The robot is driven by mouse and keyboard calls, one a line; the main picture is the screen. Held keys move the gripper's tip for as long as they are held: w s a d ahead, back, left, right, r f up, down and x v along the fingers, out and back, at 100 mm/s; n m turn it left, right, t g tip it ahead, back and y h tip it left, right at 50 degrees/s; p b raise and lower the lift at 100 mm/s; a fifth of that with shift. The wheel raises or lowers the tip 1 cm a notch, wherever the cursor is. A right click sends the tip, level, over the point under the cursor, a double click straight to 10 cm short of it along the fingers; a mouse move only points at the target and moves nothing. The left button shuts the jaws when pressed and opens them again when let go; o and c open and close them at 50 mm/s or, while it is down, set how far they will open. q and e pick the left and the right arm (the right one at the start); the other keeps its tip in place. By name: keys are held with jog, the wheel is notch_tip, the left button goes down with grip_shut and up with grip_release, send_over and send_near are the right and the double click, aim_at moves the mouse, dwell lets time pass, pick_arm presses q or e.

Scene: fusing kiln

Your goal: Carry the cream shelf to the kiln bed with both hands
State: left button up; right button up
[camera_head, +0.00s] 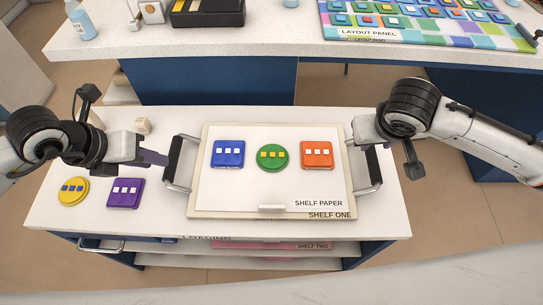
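The cream shelf (195,205), labelled SHELF ONE, lies flat on the white cart top. White shelf paper (240,190) covers most of it. A blue square tile (228,154), a green round tile (272,157) and an orange square tile (317,155) lie on the paper in a row. A metal handle (174,186) stands at the shelf's left side and another handle (374,187) at its right. My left gripper (155,157) is at the left handle's far part. My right gripper (362,142) is at the right handle's far end. Finger gaps and contact are unclear. I cannot identify the kiln bed.
A yellow round tile (74,190) and a purple square tile (125,193) lie left of the shelf. A lower pink shelf (285,246), labelled SHELF TWO, sits under the cart top. Behind is a bench (270,45) with a layout panel (400,38), bottle (81,20) and black box (208,12).

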aim_at(170, 167)
pick_arm(q)
jog(key=shift+a, duration=0.45)
pick_arm(e)
jog(key=shift+d+r, duration=0.1)
jog(key=shift+d, duration=0.05)
